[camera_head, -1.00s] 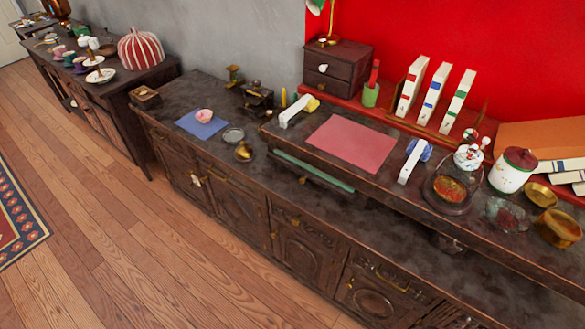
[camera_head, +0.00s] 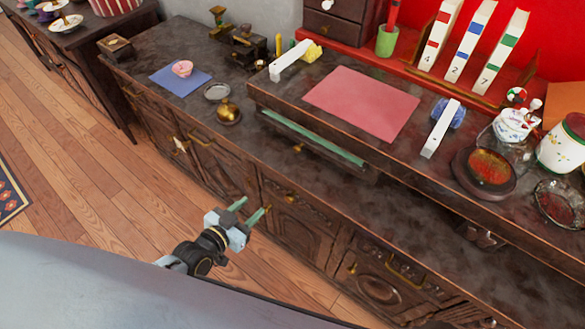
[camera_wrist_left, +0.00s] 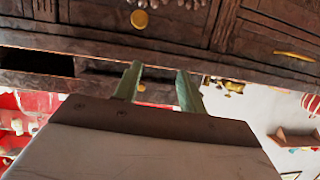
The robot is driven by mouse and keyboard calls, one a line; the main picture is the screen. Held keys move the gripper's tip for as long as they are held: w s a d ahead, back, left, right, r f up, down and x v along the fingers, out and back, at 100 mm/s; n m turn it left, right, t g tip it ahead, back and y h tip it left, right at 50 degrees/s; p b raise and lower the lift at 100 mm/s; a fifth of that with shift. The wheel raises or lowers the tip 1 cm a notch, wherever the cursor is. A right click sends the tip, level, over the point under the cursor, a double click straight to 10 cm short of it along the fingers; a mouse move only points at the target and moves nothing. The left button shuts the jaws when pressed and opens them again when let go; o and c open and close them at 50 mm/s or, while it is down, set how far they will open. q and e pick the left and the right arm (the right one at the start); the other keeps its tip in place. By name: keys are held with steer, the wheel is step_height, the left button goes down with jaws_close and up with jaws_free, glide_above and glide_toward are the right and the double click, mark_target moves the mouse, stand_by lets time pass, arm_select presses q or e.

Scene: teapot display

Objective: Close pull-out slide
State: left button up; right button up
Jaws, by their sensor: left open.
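The pull-out slide (camera_head: 318,139) shows in the head view as a dark board with a green top strip and a small brass knob. It juts out a little from under the raised shelf with the pink mat. My left gripper (camera_head: 253,208) is open and empty, in front of the sideboard's lower doors, below and apart from the slide. In the left wrist view its green fingers (camera_wrist_left: 159,72) stand spread, pointing at the dark woodwork. A brass knob (camera_wrist_left: 141,87) shows between them, seemingly the slide's. My right gripper is not seen.
The raised shelf carries a pink mat (camera_head: 362,102), white arched pieces, jars and glass dishes. On the lower top left of the slide stand a brass bell (camera_head: 228,112), a grey dish (camera_head: 216,91) and a blue mat (camera_head: 181,79). The floor before the sideboard is clear.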

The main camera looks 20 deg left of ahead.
mark_target(296, 150)
arm_select(q)
step_height(296, 150, up, 8)
steer(key=w+d+t+h+b, duration=0.2)
steer(key=w+d+t, duration=0.1)
steer(key=b+x, duration=0.2)
steer(key=x, duration=0.9)
steer(key=shift+w, duration=0.2)
steer(key=shift+w+d+b, duration=0.2)
steer(key=shift+w+b, duration=0.2)
steer(key=shift+w, duration=0.3)
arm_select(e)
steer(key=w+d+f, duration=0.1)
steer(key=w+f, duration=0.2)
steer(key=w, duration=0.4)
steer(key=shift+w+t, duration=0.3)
arm_select(q)
jaws_close()
